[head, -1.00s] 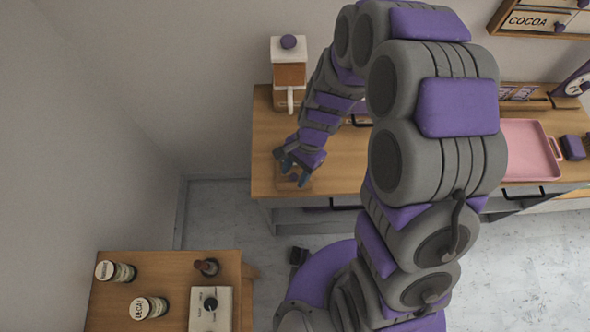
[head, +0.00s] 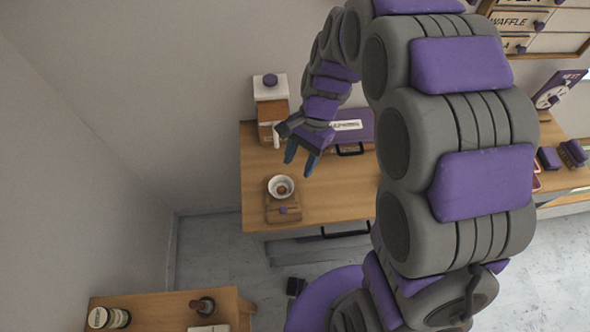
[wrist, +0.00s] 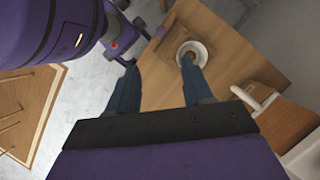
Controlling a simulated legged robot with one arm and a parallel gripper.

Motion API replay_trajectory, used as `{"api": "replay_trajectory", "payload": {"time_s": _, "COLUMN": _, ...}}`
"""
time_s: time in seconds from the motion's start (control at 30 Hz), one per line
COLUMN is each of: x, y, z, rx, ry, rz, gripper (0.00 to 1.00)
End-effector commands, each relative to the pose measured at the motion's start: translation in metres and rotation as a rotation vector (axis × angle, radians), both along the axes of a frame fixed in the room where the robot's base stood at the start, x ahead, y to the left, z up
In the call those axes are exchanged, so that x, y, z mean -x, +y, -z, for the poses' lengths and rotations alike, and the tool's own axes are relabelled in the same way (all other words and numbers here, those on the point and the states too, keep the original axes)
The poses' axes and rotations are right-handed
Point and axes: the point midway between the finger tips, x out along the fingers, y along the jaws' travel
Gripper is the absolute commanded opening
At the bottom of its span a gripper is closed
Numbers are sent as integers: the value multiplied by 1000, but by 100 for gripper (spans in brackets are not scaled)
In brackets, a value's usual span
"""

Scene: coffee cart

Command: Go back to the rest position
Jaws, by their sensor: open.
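My gripper (head: 303,160) is open and empty in the head view, raised above the wooden counter (head: 345,190). It is up and behind a small white bowl (head: 281,188) with something brown inside. The bowl sits on a small wooden stand (head: 283,212) at the counter's left front. In the wrist view my gripper's blue fingers (wrist: 160,92) are spread apart. The bowl (wrist: 192,52) shows below and beyond the right finger, apart from it.
A white and brown machine (head: 270,108) with a purple knob stands at the counter's back left, close to my gripper. A purple case (head: 350,128) is to the right of my gripper. A lower wooden table (head: 160,311) with jars is at front left.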

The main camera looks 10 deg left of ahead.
Motion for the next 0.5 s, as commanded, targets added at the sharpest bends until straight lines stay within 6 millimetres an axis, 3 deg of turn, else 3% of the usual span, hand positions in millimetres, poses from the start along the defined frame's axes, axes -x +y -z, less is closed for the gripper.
{"api": "replay_trajectory", "payload": {"time_s": 0.5, "x": -2, "y": -1, "z": -7, "rx": 0, "ry": 0, "rz": 0, "gripper": 50}}
